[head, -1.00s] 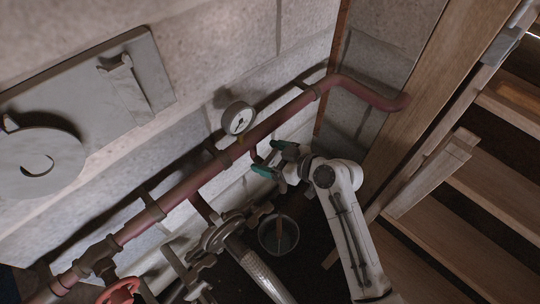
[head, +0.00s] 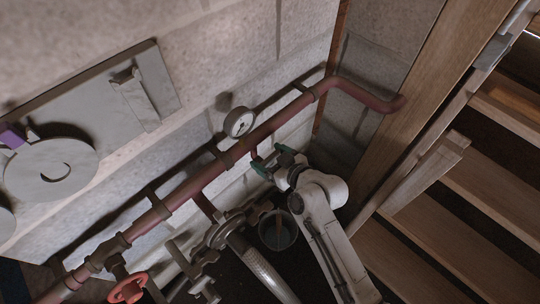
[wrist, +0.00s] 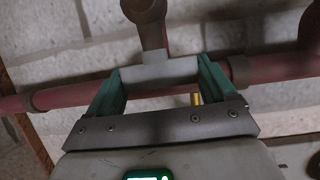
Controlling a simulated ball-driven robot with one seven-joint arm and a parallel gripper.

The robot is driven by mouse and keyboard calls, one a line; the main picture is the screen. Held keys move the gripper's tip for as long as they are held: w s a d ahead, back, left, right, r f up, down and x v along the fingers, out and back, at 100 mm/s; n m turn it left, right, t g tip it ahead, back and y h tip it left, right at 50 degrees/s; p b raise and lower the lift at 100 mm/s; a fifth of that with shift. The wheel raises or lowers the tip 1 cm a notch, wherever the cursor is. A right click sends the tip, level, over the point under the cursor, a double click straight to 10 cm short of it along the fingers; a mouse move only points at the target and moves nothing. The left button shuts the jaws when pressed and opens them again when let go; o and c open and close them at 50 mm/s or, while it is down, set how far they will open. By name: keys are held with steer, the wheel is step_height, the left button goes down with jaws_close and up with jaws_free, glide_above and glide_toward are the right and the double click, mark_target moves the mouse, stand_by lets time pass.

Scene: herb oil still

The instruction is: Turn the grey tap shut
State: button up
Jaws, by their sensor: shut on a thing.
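The grey tap (wrist: 160,74) shows in the wrist view as a short grey bar below a dark brown stem, in front of the red-brown pipe. My gripper (wrist: 163,80) has its two green fingers shut on this bar, one at each end. In the head view my gripper (head: 273,162) is at the pipe, below and right of the gauge. There the fingers and wrist hide most of the tap, so its angle is hard to read.
The pipe (head: 185,190) runs along the block wall, with a round gauge (head: 239,122) and a red handwheel (head: 127,288). A bucket (head: 277,230) and a ribbed hose (head: 262,270) are below. Wooden steps (head: 460,210) stand at the right.

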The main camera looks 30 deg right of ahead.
steer(key=o, duration=0.9)
steer(key=shift+c, duration=0.2)
steer(key=v, duration=1)
steer(key=shift+s+d+r, duration=0.15)
steer(key=shift+s+d, duration=0.1)
steer(key=shift+s, duration=0.05)
steer(key=s+d+f+m+g+h+p, duration=0.1)
steer(key=s+d+g, duration=0.1)
steer(key=s+g, duration=0.3)
steer(key=s+d+f+m+g+h+p, duration=0.1)
steer(key=s+g, duration=0.5)
steer(key=s, duration=0.8)
steer(key=shift+d+f+m+h+p, duration=0.25)
steer(key=shift+d+m+h+p, duration=0.2)
steer(key=shift+d+h, duration=0.35)
